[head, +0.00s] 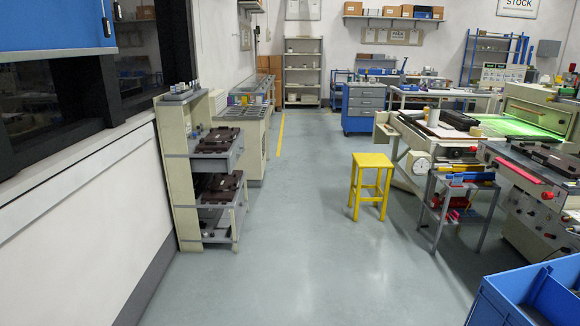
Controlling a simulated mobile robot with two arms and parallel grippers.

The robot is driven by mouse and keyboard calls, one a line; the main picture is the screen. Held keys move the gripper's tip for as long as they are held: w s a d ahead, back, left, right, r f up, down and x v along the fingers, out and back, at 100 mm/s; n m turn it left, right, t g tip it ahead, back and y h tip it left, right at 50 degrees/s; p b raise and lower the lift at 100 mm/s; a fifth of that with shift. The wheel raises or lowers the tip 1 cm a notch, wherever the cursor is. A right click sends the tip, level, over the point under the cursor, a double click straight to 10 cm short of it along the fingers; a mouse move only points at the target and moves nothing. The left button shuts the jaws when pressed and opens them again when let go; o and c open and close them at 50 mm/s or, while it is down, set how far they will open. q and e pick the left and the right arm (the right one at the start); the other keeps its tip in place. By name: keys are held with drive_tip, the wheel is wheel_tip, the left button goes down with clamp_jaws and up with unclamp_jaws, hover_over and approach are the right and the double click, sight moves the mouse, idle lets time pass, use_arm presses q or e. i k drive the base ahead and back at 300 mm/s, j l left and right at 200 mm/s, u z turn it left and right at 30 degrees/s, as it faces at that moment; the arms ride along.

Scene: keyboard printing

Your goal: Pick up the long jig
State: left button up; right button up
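More dark brown pieces (220,187) lie on the level below. A dark flat piece (540,158) lies on the cream machine at the right. I cannot tell which of these, if any, is the long jig. Neither of my grippers is in view.
The shelf rack (188,232) stands by the left wall. A yellow stool (371,162), a small grey cart (463,187) and a cream machine (530,207) stand to the right. A blue bin (490,300) is at the lower right. The grey floor (290,240) between is clear.

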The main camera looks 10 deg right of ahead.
sight(570, 169)
drive_tip(key=i+l, duration=0.2)
drive_tip(key=i, duration=0.25)
drive_tip(key=i+l, duration=0.2)
drive_tip(key=i, duration=0.25)
drive_tip(key=i+l+z, duration=0.1)
drive_tip(key=i, duration=0.35)
drive_tip(key=i+l, duration=0.3)
drive_tip(key=i, duration=0.15)
drive_tip(key=i+l, duration=0.15)
drive_tip(key=i, duration=0.35)
